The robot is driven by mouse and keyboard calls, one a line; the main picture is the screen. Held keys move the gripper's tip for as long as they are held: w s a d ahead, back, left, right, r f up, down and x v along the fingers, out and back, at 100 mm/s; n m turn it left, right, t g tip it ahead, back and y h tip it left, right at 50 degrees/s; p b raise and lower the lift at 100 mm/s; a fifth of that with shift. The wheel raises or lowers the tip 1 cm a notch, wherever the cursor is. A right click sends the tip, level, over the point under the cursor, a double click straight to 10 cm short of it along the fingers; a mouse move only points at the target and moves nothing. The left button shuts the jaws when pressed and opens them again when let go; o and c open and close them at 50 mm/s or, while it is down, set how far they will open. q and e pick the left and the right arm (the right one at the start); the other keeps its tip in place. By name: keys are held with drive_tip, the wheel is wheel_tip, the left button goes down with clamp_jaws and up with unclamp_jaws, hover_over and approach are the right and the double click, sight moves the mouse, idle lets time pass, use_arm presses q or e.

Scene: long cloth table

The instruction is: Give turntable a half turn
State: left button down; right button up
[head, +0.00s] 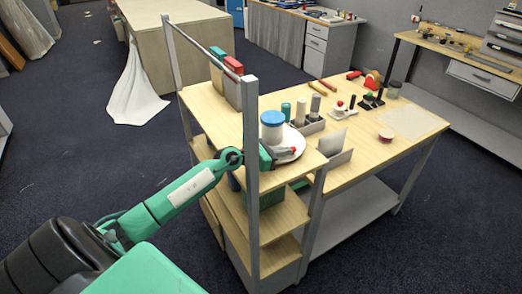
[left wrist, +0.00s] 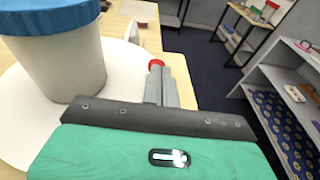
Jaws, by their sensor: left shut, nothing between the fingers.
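The turntable is a white round disc (head: 296,138) on the top board of the shelf unit; it also fills the left side of the left wrist view (left wrist: 122,72). A white jar with a blue lid (head: 272,129) stands upright on it, large in the left wrist view (left wrist: 65,65). My left gripper (head: 286,151) is shut and empty at the disc's near right edge. A red knob (left wrist: 156,63) shows right at its fingertips; I cannot tell whether they touch. The gripper body hides part of the disc. My right gripper is not in view.
A grey shelf post (head: 251,190) rises in front of my left wrist. Red and green binders (head: 232,85) stand behind the jar. A grey holder with cylinders (head: 308,122) and an upright plate stand to the right. Small tools lie across the table (head: 370,150).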

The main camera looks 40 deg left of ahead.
use_arm(q)
drive_tip(key=shift+w, duration=0.1)
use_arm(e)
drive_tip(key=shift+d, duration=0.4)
use_arm(q)
drive_tip(key=shift+d, duration=0.1)
